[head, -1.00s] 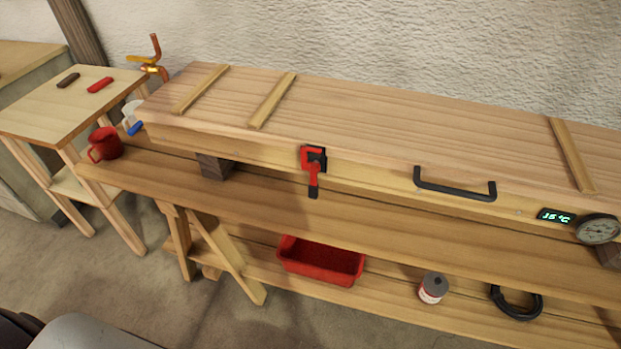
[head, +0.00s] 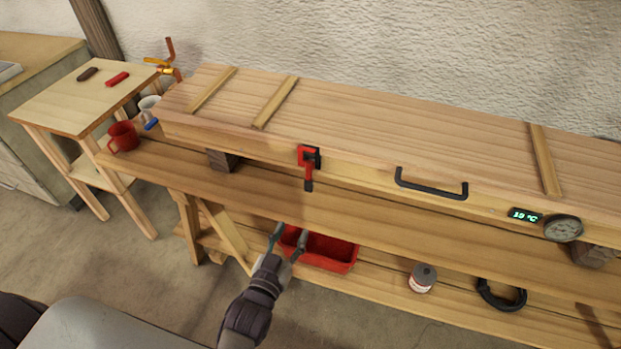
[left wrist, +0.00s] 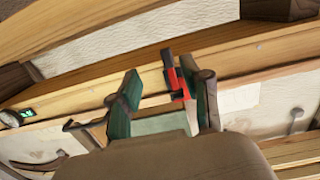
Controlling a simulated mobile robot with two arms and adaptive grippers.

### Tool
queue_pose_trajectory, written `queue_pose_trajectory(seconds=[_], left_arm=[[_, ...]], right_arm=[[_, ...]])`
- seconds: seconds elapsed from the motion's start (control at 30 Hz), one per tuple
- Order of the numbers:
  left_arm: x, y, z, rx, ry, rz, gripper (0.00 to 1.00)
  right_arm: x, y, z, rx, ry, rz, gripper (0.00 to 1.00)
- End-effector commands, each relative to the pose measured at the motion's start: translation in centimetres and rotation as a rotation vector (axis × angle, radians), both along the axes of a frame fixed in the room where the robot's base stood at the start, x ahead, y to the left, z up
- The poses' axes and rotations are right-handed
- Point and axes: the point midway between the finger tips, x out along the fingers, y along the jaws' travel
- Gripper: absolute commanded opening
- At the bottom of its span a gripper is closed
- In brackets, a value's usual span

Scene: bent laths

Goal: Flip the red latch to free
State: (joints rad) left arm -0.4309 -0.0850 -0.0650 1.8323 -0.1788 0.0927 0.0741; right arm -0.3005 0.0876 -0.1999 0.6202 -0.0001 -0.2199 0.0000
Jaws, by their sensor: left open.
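The red latch (head: 308,160) is fixed on the front face of the long wooden box (head: 390,120), with its black-tipped handle hanging straight down. My left gripper (head: 288,238) is open and empty, in front of the bench and below the latch, apart from it. In the left wrist view the latch (left wrist: 175,80) appears between and beyond the fingertips of my left gripper (left wrist: 165,92), nearer to the right finger, which partly overlaps it. My right gripper does not show.
A black handle (head: 431,188), a green display (head: 525,215) and a round dial (head: 563,229) sit along the box front. A red bin (head: 330,252), a can (head: 423,278) and a black ring (head: 501,295) lie on the lower shelf. A red mug (head: 123,136) stands at left.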

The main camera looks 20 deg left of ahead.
Motion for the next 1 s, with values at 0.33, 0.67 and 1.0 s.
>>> queue_pose_trajectory(seconds=[0.33, 0.67, 1.0], left_arm=[[2.8, 0.4, 4.0, -0.001, -0.077, 0.014, 0.48], [9.8, 0.1, 3.9, -0.002, -0.074, 0.014, 0.48], [13.8, 0.0, 3.7, -0.001, -0.073, 0.014, 0.48]], right_arm=[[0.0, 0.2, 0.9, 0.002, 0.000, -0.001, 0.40], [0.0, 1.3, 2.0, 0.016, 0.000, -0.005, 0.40], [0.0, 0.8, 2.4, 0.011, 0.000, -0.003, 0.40]])
